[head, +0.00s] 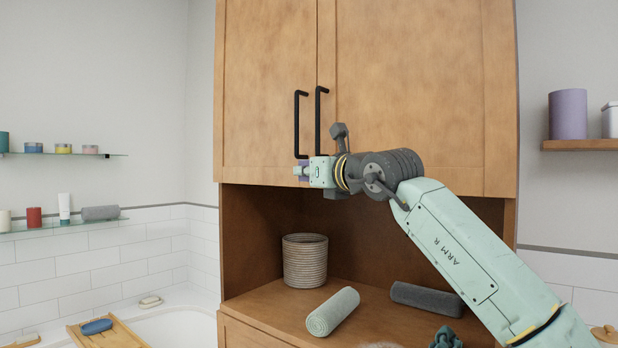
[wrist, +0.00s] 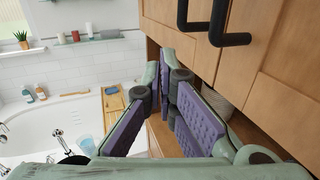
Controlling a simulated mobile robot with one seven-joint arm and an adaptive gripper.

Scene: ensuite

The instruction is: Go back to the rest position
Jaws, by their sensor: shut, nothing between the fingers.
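My gripper (head: 303,171) is shut and empty in front of the wooden cabinet (head: 420,90), just below the lower ends of its two black door handles. In the wrist view its purple-padded fingers (wrist: 166,78) come together near the middle of the picture. The upper cabinet doors look closed. The black handles (wrist: 218,22) show at the top of the wrist view, apart from the fingers. My arm reaches in from the lower right of the head view.
The open niche below holds a ribbed basket (head: 305,260), a rolled light green towel (head: 333,311) and a dark grey roll (head: 427,299). A bathtub (wrist: 75,122) with a wooden tray (wrist: 113,104) lies left. Glass shelves (head: 65,226) and a wooden shelf (head: 580,145) flank the cabinet.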

